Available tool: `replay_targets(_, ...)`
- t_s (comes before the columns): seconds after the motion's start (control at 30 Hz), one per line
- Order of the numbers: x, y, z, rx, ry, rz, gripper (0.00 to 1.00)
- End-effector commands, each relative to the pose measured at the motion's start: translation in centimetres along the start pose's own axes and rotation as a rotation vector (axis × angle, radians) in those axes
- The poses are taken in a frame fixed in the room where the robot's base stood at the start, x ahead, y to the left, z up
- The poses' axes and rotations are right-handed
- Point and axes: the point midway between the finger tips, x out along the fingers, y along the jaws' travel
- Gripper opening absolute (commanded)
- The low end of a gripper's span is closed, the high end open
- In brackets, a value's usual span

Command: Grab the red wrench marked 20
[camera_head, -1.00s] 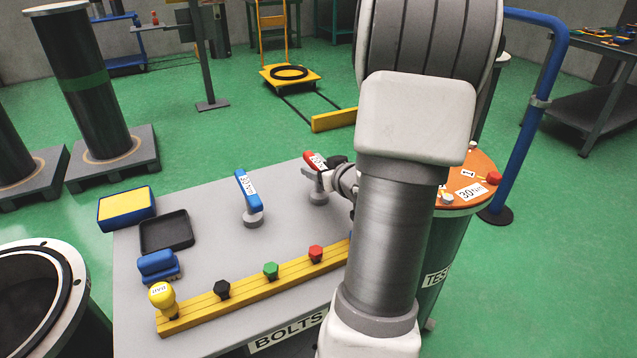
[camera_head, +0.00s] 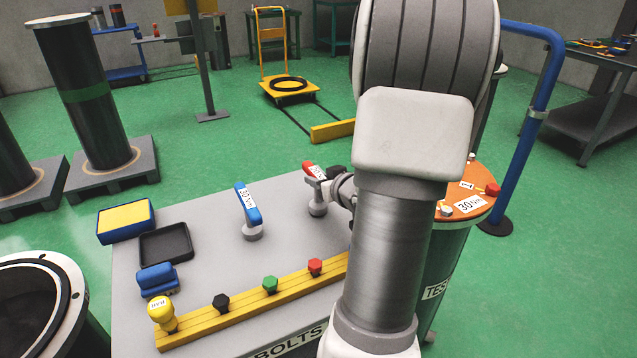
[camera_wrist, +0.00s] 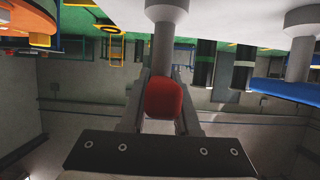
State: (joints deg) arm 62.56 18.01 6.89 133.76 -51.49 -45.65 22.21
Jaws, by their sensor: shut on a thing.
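The red wrench (camera_head: 313,170) is at the back right of the grey bench, on a short grey post. Its white label is too small to read for sure. My gripper (camera_head: 328,182) reaches it from the right, partly hidden behind my arm. In the wrist view, the red handle end (camera_wrist: 163,98) sits between the two fingers of my gripper (camera_wrist: 162,103), which are shut on it.
The bench (camera_head: 205,225) holds a yellow bolt rail (camera_head: 240,308) with coloured bolts, a black tray (camera_head: 166,245), a blue-yellow box (camera_head: 126,219) and a blue block (camera_head: 157,279). An orange-topped drum (camera_head: 470,185) stands close on the right.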

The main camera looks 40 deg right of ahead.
Motion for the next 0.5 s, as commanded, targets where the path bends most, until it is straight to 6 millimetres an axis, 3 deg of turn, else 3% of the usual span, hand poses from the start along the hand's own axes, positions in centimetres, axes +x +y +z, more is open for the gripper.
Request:
replay_targets(0.23,-1.6,0.1,-4.0,-0.004,0.004,0.002,0.00)
replay_targets(0.5,-5.8,6.1,-6.2,-0.002,0.003,0.006,0.00)
